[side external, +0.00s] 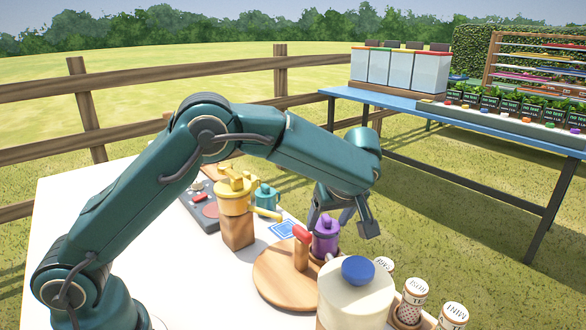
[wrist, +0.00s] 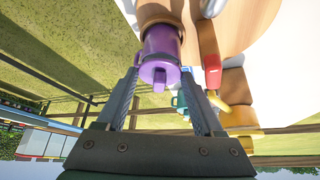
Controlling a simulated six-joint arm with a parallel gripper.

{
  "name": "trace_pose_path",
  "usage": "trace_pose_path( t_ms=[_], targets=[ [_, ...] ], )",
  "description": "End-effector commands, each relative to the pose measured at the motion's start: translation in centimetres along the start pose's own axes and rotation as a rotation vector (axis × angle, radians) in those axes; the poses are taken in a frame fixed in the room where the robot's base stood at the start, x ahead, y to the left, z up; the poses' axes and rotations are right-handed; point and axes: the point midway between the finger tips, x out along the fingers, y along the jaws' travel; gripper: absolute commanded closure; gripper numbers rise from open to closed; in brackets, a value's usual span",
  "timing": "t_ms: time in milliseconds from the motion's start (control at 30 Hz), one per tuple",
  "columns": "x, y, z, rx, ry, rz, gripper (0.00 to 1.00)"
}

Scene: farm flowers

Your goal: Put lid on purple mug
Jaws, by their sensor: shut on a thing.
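The purple mug (side external: 326,241) stands upright at the right side of a round wooden board. The purple lid (wrist: 159,72), with a small knob, sits over the mug's top in the wrist view, where the mug's body (wrist: 163,41) shows behind it. The lid looks level with the rim, but I cannot tell whether it is fully seated. My gripper (wrist: 161,68) is over the mug, with its fingers on either side of the lid, shut on it. The side view shows my gripper (side external: 328,222) at the mug's top, partly hiding it.
A red-topped wooden post (side external: 301,236) stands left of the mug on the round board (side external: 272,276). A yellow mug (side external: 234,199) on a wooden block and a teal mug (side external: 266,196) are behind. A blue-knobbed canister (side external: 355,292) and spice jars (side external: 415,292) stand in front.

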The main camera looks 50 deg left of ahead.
Motion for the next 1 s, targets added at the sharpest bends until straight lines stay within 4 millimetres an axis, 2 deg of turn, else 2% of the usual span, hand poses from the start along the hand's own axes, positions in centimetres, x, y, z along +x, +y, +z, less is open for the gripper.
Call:
trace_pose_path(
  t_ms=[333, 367, 400, 433, 833, 1000],
  targets=[
    [0.03, -0.01, 0.02, 0.000, 0.000, 0.000, 0.84],
    [0.03, -0.01, 0.02, 0.000, 0.000, 0.000, 0.24],
    [0.03, -0.01, 0.02, 0.000, 0.000, 0.000, 0.08],
    [0.03, -0.01, 0.02, 0.000, 0.000, 0.000, 0.00],
    [0.01, -0.04, 0.02, 0.000, -0.001, -0.002, 0.00],
    [-0.59, 0.01, -0.35, -0.001, 0.001, 0.000, 0.00]
  ],
)
